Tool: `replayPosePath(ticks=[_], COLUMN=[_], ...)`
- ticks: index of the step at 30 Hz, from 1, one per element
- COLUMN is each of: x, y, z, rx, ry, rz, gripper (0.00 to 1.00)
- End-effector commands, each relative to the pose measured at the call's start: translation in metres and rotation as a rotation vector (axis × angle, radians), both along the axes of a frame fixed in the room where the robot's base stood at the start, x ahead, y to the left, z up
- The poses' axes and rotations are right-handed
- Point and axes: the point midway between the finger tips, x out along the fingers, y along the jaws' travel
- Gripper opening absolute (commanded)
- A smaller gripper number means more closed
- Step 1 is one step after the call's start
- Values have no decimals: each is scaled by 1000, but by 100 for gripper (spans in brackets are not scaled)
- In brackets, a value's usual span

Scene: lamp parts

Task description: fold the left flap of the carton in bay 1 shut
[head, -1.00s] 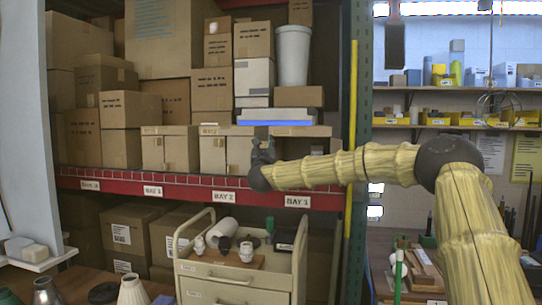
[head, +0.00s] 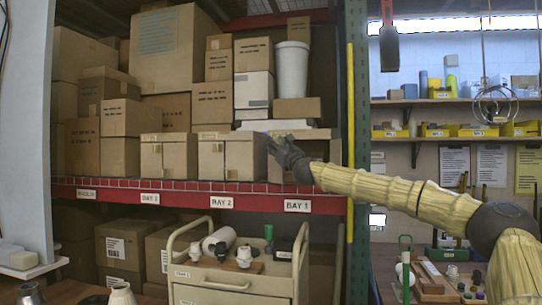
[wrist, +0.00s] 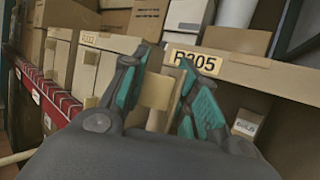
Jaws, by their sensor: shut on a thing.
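The open-fronted carton (head: 318,150) stands at the right end of the red-edged shelf, above the rightmost bay label. My gripper (head: 270,143) is at the carton's left front edge. In the wrist view my gripper (wrist: 160,95) has its teal-padded fingers on either side of a tan upright piece, seemingly the left flap (wrist: 157,90), and is shut on it. The flap's lower part is hidden behind my gripper.
Closed cartons (head: 216,155) stand close to the left of the open one. A small labelled box (wrist: 247,123) shows inside the opening. A cart (head: 235,280) with lamp parts stands below the shelf. A green post (head: 356,100) bounds the shelf on the right.

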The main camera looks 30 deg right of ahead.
Motion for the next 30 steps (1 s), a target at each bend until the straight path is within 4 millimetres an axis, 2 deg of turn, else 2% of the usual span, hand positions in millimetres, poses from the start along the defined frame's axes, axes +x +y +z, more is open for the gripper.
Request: replayPosePath(ticks=[6, 12, 21, 30], x=[-13, -17, -12, -8], y=[-37, -59, -78, -89], z=[-5, -6, -5, -3], rx=[3, 6, 7, 6], ry=[-2, -4, -2, -2], rz=[-26, -34, -31, -32], gripper=[0, 0, 0, 0])
